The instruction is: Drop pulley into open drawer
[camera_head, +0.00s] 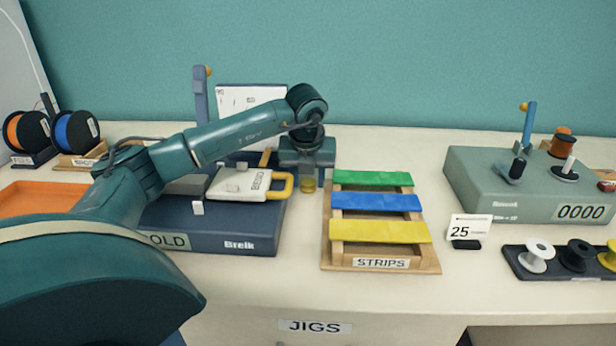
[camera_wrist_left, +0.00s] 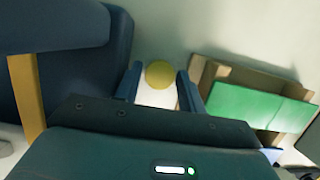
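A small yellow round piece (camera_head: 308,186), probably the pulley, is low on the table between the base with the white press and the strips rack. In the left wrist view the yellow piece (camera_wrist_left: 160,74) shows as a disc between my fingertips. My left gripper (camera_head: 307,178) points down over it, its fingers (camera_wrist_left: 160,84) on either side with what look like narrow gaps. I cannot tell whether it touches the table. A panel labelled JIGS (camera_head: 315,327) is below the table edge; no open drawer can be made out. My right gripper is not in view.
The strips rack (camera_head: 432,264) stands close right of my gripper, the dark blue base (camera_head: 225,237) close left. A grey-green counter box (camera_head: 480,180), a number card (camera_head: 468,228) and a spool holder (camera_head: 518,265) are at the right. The front table strip is clear.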

